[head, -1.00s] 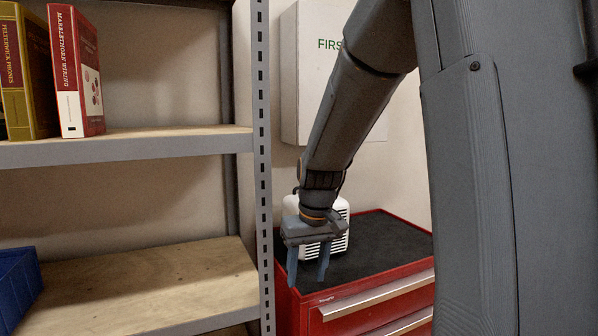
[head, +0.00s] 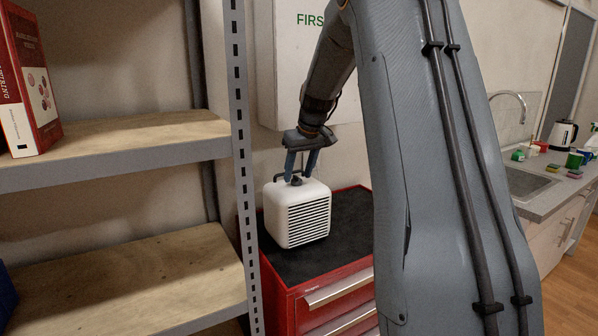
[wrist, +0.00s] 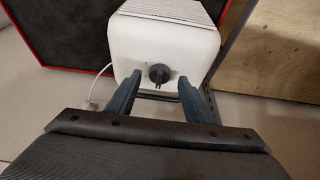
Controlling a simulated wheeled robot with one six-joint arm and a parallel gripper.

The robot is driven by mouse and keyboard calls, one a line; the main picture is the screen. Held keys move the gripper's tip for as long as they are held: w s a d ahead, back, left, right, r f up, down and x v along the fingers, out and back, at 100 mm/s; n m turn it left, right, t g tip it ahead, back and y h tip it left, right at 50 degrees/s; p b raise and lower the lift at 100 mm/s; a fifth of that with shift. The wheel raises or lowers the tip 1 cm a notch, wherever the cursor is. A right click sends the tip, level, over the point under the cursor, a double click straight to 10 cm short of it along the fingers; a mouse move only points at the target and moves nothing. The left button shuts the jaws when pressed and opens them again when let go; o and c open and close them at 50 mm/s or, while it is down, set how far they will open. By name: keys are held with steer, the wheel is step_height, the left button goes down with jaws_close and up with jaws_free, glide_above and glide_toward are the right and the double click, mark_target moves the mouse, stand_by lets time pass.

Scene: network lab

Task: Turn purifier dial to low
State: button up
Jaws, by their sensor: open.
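The white purifier (head: 297,212) stands on the black top of the red tool cabinet, its slatted grille facing front right. Its dark dial (wrist: 158,74) is on the top face and shows between my fingers in the wrist view; its setting marks are too small to read. In the head view the dial (head: 296,180) sits just below my fingertips. My gripper (head: 299,178) points down over the purifier's top, open, with one finger on either side of the dial. I cannot tell whether the fingers touch it.
The red cabinet (head: 318,283) has free black mat around the purifier. A metal shelf post (head: 241,150) rises close on the left. A white first-aid box (head: 290,70) hangs on the wall behind my arm. A sink counter (head: 545,200) is at the right.

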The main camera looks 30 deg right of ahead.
steer(key=shift+w+f, duration=0.25)
steer(key=shift+f, duration=0.4)
steer(key=c, duration=1)
steer(key=shift+c, duration=0.2)
